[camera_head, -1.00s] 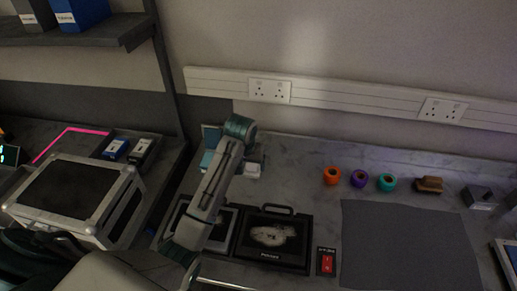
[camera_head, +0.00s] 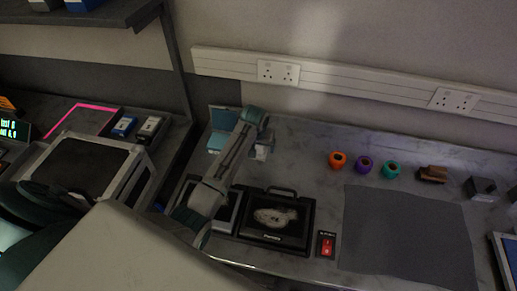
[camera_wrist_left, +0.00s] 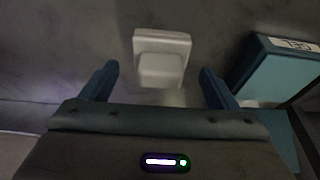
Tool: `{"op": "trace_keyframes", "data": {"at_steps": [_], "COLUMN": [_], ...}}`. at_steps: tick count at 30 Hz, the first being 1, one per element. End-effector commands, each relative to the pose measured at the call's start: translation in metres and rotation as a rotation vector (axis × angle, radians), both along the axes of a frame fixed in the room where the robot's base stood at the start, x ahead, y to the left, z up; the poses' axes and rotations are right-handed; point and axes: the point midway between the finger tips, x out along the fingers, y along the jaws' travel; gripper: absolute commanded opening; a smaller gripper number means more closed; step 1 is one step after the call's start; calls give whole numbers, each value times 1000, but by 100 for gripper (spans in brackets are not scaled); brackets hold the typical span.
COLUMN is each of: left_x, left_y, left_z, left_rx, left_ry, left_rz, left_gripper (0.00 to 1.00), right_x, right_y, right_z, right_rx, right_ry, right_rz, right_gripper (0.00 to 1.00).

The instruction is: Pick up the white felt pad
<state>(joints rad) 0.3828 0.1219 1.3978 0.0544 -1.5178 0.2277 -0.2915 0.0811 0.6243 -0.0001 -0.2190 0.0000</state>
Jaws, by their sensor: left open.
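The white felt pad (camera_wrist_left: 162,45) shows in the left wrist view as a pale squarish piece with a raised block on its front. It lies on the grey marbled worktop, ahead of and between the fingers. In the head view the pad (camera_head: 262,152) is a small pale shape beside the end of my left arm, partly covered by it. My left gripper (camera_wrist_left: 157,70) is open with its two blue fingers apart and nothing held. I cannot tell how high the fingertips are above the worktop. My right gripper is not in view.
A teal box (camera_wrist_left: 280,70) stands close right of the fingers in the wrist view. In the head view a black case (camera_head: 275,218), a red switch (camera_head: 327,244), orange, purple and teal rings (camera_head: 364,165), a wooden brush (camera_head: 432,174) and a grey mat (camera_head: 405,235) lie rightward.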

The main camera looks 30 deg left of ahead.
Motion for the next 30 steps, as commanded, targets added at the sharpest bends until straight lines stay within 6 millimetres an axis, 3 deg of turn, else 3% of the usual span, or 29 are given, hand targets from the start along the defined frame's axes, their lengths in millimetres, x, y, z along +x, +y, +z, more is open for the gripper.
{"op": "trace_keyframes", "data": {"at_steps": [6,14,22,30], "left_x": [6,6,6,6], "left_y": [1,1,1,2], "left_z": [-19,-23,-22,-21], "left_rx": [0,0,0,0], "left_ry": [1,0,0,-1], "left_rz": [0,-1,0,0], "left_gripper": [82,82,33,32], "right_x": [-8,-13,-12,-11], "right_y": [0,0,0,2], "right_z": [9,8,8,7], "right_rx": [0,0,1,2], "right_ry": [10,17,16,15], "right_rz": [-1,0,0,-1], "right_gripper": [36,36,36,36]}}
